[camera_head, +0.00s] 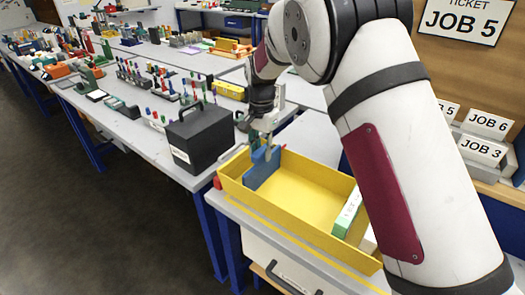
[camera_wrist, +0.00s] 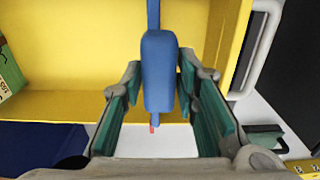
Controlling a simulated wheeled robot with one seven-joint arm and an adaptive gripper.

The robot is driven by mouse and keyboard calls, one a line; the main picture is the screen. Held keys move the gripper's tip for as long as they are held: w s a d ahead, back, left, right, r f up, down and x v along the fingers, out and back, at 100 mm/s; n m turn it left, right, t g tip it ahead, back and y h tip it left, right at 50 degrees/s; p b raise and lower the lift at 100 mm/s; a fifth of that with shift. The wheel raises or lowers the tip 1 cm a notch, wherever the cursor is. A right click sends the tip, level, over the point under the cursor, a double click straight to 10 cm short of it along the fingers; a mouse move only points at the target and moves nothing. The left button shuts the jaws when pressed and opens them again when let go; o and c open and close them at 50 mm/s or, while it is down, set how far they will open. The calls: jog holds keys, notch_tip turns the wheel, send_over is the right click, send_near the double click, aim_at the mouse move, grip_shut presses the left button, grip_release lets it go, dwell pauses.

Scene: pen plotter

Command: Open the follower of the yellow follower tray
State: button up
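The yellow follower tray (camera_head: 228,184) stands on the near bench in the head view; its yellow floor and wall (camera_wrist: 85,50) fill much of the wrist view. The blue follower (camera_head: 258,170) stands upright across the tray's left end. In the wrist view its rounded blue block (camera_wrist: 160,70) lies between my two teal-padded fingers, with a small red tip below it. My gripper (camera_wrist: 160,88) is around this block, with narrow gaps seeming to show on both sides; contact is hard to judge. In the head view my gripper (camera_head: 265,143) is just above the follower, partly hidden by my arm.
A green and white box (camera_head: 347,213) stands in the tray's right end, partly behind my arm. A black box with a handle (camera_head: 198,138) stands left of the tray. Benches behind hold many small parts. Job cards (camera_head: 482,150) stand at the right. The tray's middle is clear.

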jog(key=shift+o, duration=0.8)
notch_tip(320, 180, up, 12)
